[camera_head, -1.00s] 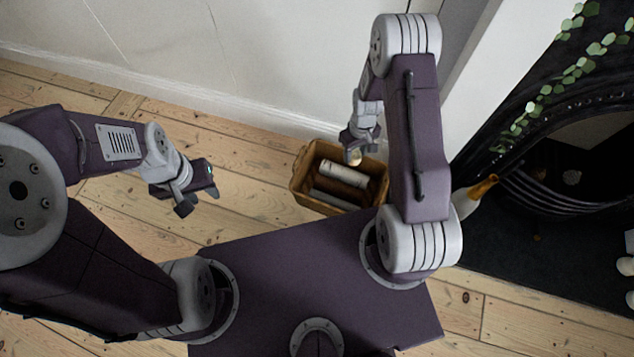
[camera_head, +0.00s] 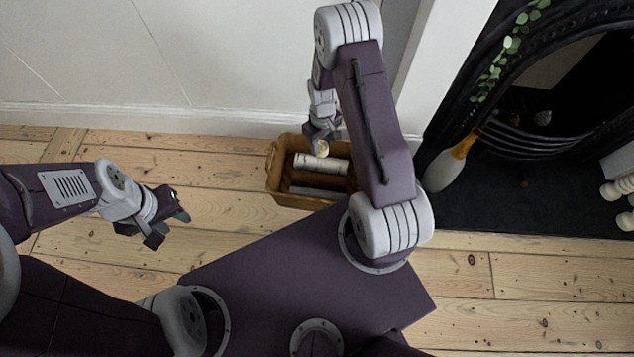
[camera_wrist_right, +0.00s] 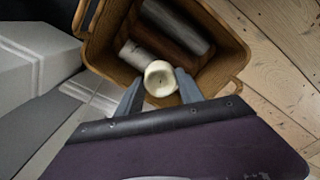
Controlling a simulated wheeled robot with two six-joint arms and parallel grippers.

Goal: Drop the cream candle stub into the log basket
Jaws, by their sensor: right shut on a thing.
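The cream candle stub (camera_wrist_right: 160,79) is a short round piece, held between the fingertips of my right gripper (camera_wrist_right: 160,92). In the head view the stub (camera_head: 322,148) shows at the tip of my right gripper (camera_head: 322,140), over the back part of the log basket. The log basket (camera_head: 273,180) is tan with raised handles and stands on the floor; its rim also shows in the right wrist view (camera_wrist_right: 228,38). Several logs lie inside, one pale (camera_head: 320,163) and one brown. My left gripper (camera_head: 172,226) is open and empty, left of the basket.
The white wall is close behind the basket. Bare floorboards (camera_head: 215,215) are free to the left.

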